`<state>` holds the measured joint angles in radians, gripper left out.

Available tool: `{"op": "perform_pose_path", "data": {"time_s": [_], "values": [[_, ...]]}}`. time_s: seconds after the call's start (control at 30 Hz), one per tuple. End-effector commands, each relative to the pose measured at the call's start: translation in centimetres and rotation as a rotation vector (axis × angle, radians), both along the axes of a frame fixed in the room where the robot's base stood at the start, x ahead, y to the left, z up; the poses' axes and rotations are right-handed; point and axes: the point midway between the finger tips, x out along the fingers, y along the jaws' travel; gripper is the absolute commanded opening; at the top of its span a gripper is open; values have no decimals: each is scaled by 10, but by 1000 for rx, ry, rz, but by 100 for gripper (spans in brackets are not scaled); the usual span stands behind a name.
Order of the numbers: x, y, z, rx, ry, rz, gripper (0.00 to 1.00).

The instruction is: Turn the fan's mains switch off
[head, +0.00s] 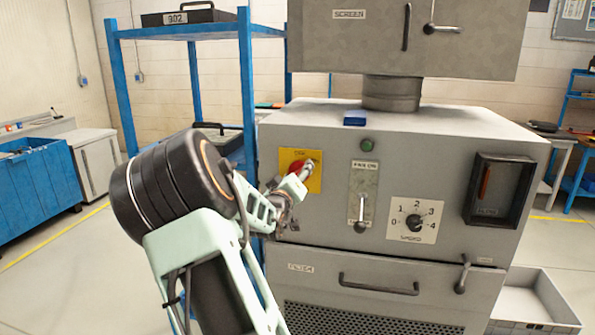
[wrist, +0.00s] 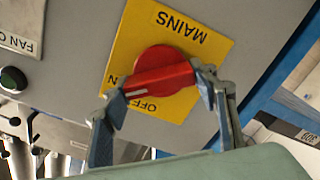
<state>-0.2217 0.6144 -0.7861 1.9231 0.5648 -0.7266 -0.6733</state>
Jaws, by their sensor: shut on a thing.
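The mains switch is a red rotary knob (wrist: 165,72) on a yellow plate (wrist: 196,47) marked MAINS, upside down in the wrist view. In the head view the red knob (head: 296,166) and yellow plate (head: 314,184) are on the left of the grey cabinet's front, partly hidden by my gripper (head: 303,174). In the wrist view my gripper (wrist: 161,90) is shut on the knob's bar, one finger at each end. The white line on the bar lies at its left end, close to the OFF lettering and a partly hidden label ending in N.
Right of the switch are a green lamp (head: 367,145), a lever (head: 361,212) on a scaled plate and a numbered dial (head: 414,222). A drawer handle (head: 378,284) sticks out below. A blue rack (head: 247,90) stands behind my arm at left.

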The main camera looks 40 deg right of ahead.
Motion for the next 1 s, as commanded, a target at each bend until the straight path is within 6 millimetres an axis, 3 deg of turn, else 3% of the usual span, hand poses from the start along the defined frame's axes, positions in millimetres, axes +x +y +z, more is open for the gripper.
{"op": "perform_pose_path", "data": {"time_s": [0.6,1.0], "values": [[3,3,-1,-377,442,1,30],[3,3,-2,-541,631,0,30]]}}
